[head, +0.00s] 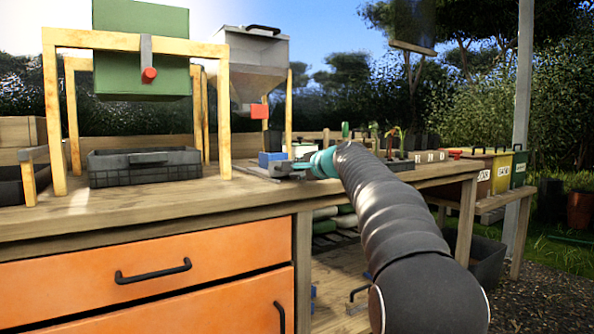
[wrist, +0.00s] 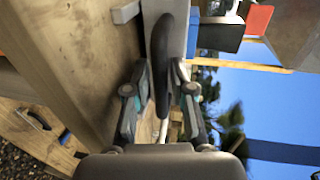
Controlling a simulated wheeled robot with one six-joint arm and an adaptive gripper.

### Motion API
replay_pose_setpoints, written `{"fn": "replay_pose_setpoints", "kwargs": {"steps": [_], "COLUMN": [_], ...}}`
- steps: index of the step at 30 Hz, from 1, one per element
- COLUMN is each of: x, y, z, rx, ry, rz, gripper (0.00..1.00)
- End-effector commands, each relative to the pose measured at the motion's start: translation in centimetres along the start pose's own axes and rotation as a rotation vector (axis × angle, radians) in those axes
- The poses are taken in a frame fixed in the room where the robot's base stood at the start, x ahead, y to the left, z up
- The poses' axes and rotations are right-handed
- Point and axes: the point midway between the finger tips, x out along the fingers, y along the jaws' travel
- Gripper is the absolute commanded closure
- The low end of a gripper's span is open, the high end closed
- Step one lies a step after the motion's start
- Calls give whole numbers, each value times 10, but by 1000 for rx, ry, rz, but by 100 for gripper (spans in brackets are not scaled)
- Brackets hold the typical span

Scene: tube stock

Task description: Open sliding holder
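My gripper (head: 297,165) reaches over the bench's far side in the head view, beside a low grey holder (head: 265,170) with a blue block (head: 271,158) on it. In the wrist view a long black handle (wrist: 161,40) stands out from a pale grey panel (wrist: 182,20). My gripper (wrist: 159,85) has its two fingers apart, one on each side of this handle's near end. Whether either finger touches the handle I cannot tell. In the head view the arm and fingers hide most of the handle.
The wooden bench (head: 180,208) carries a black crate (head: 145,166) under a green bin (head: 140,55). A grey hopper (head: 250,62) with a red flap (head: 259,111) hangs above the holder. Potted seedlings (head: 397,143) stand beyond my gripper. Orange drawers (head: 150,290) face the front.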

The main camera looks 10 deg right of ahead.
Motion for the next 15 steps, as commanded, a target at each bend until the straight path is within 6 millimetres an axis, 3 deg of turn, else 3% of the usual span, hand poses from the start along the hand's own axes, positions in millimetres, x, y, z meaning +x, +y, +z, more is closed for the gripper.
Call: {"fn": "replay_pose_setpoints", "kwargs": {"steps": [9,15], "x": [-2,-25], "y": [-1,-2], "z": [1,0], "rx": [0,0], "ry": [-2,2], "rz": [0,-2], "gripper": [75,75]}}
